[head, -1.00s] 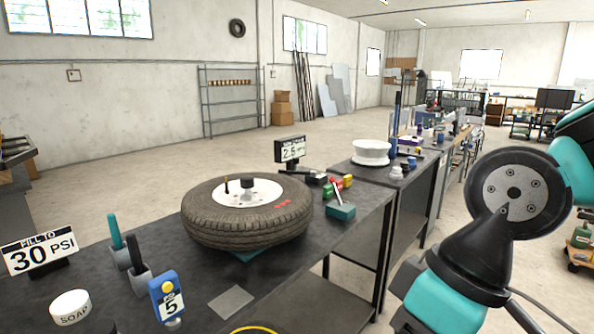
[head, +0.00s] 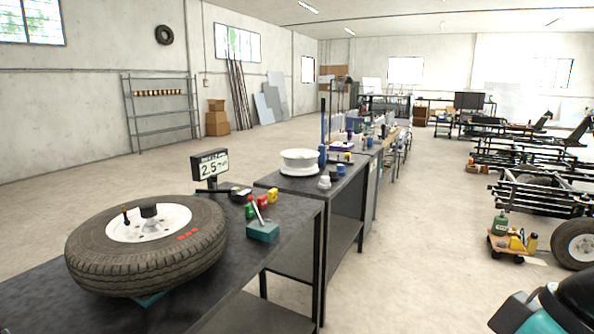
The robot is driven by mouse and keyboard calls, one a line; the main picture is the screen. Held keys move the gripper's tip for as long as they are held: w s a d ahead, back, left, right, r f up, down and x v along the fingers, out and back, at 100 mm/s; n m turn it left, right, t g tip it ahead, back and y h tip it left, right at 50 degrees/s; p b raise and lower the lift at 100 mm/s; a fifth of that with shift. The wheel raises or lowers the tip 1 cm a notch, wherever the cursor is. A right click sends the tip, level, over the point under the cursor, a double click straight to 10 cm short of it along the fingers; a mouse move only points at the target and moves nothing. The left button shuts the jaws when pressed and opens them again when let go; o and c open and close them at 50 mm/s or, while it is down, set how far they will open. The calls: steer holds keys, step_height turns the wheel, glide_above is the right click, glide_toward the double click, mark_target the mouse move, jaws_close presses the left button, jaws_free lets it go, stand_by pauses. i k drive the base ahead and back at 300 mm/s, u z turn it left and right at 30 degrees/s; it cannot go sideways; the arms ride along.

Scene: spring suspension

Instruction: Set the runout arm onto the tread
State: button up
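The tyre (head: 150,245) lies flat on a white rim (head: 175,218) at the near left of the dark workbench, and its tread faces outward. A display (head: 209,166) reading about 2.5 stands just behind the tyre. A dark bar (head: 212,190) lies at its foot, close to the tyre's far side. This may be the runout arm; I cannot tell whether it touches the tread. A teal box with a lever (head: 262,231) sits right of the tyre. My gripper is out of view; only a piece of my arm shows at the lower right.
Green, red and yellow blocks (head: 262,202) stand behind the teal box. A further bench holds a white spool-like wheel (head: 299,162) and small pots. Open floor lies right of the benches, with a low cart (head: 512,246) and metal frames beyond.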

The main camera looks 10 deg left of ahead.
mark_target(213, 178)
steer(key=z, duration=0.4)
steer(key=i, duration=3.3)
steer(key=u, duration=3.3)
steer(key=i, duration=0.5)
steer(key=z, duration=0.05)
